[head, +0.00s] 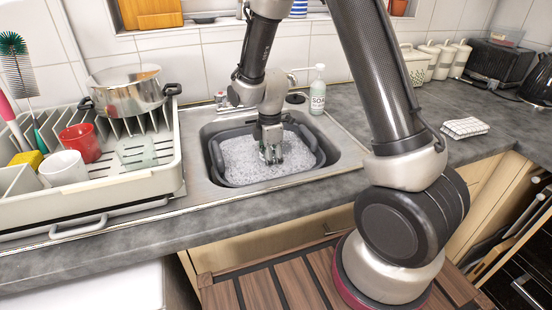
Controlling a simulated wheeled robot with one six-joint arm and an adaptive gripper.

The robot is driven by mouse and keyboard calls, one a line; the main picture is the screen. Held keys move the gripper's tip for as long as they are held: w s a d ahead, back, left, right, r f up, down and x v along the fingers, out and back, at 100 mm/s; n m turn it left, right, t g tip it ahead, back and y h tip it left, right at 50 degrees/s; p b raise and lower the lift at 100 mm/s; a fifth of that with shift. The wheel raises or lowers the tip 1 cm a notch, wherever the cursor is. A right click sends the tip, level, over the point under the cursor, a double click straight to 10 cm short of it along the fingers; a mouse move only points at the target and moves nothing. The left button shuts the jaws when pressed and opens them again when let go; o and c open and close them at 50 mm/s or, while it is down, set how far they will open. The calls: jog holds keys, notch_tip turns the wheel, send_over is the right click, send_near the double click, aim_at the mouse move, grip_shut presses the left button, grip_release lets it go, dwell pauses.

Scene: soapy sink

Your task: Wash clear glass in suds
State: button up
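A grey wash tub (216,155) full of white suds (240,160) sits in the steel sink. My gripper (271,154) points down into the tub, with its fingertips at or in the foam near the middle. The foam and the small size hide whether the fingers are open or shut, and whether they hold anything. A clear glass-like thing (136,152) stands in the dish rack (125,190) on the left; it is see-through and its outline is faint. I see no other clear glass for certain.
The rack also holds a steel pot (127,92), a red mug (80,143) and a white mug (64,168). A soap bottle (318,92) stands behind the sink. A folded cloth (465,128) lies on the right counter (410,95), which has free room.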

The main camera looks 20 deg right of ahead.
jog(key=shift+a, duration=0.45)
jog(key=shift+d, duration=1.75)
jog(key=shift+a+r, duration=0.1)
jog(key=shift+a, duration=1.65)
notch_tip(320, 180, up, 19)
jog(key=shift+f, duration=0.2)
